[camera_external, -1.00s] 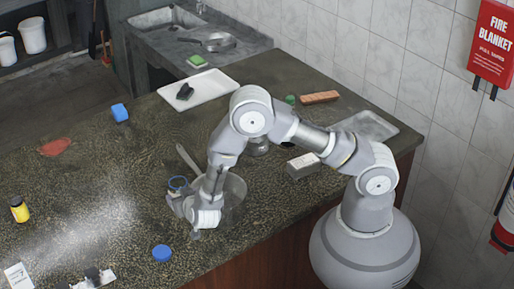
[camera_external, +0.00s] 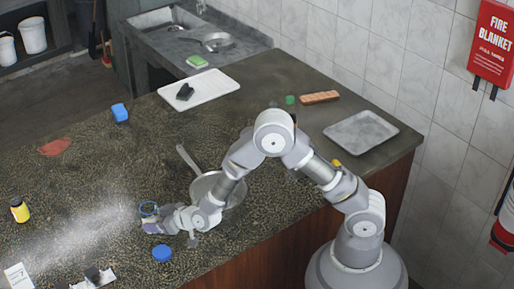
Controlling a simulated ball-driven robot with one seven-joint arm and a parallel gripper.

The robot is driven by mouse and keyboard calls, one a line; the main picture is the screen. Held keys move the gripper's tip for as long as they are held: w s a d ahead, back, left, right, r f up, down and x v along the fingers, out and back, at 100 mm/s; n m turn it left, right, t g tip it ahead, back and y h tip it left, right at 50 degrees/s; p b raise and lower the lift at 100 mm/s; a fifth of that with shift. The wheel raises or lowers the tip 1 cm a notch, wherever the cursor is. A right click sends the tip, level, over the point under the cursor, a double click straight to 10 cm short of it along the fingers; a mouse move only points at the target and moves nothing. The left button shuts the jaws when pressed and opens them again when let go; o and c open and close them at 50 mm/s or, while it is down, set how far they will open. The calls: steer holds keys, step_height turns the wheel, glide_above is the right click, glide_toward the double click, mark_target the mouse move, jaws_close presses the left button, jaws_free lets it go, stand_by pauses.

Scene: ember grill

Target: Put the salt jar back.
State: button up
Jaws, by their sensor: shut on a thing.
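My gripper (camera_external: 153,224) is low over the dark speckled counter, left of centre in the view. It is shut on a small jar with a blue rim (camera_external: 149,208), which I take to be the salt jar. The fingers hide most of the jar's body, so its contents and whether it touches the counter cannot be told. A round blue lid (camera_external: 162,253) lies on the counter just in front of the gripper. White powder (camera_external: 85,240) is spread over the counter to the left.
A pan (camera_external: 225,191) stands partly behind my arm. A yellow jar (camera_external: 19,210), blue block (camera_external: 120,112), white board (camera_external: 212,88), reddish bar (camera_external: 320,97) and grey tray (camera_external: 361,133) are on the counter. A white card (camera_external: 19,276) lies at front left. The counter behind the powder is mostly clear.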

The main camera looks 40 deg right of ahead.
steer(key=w+a, duration=0.3)
steer(key=shift+w+a+f+b, duration=0.25)
steer(key=shift+w+f+b, duration=0.05)
steer(key=shift+w, duration=0.1)
steer(key=shift+w+a+f, duration=0.15)
steer(key=shift+w+a, duration=0.05)
step_height(320, 180, down, 3)
steer(key=shift+f+b, duration=0.2)
steer(key=shift+b, duration=0.7)
steer(key=shift+r, duration=0.1)
steer(key=o, duration=1.3)
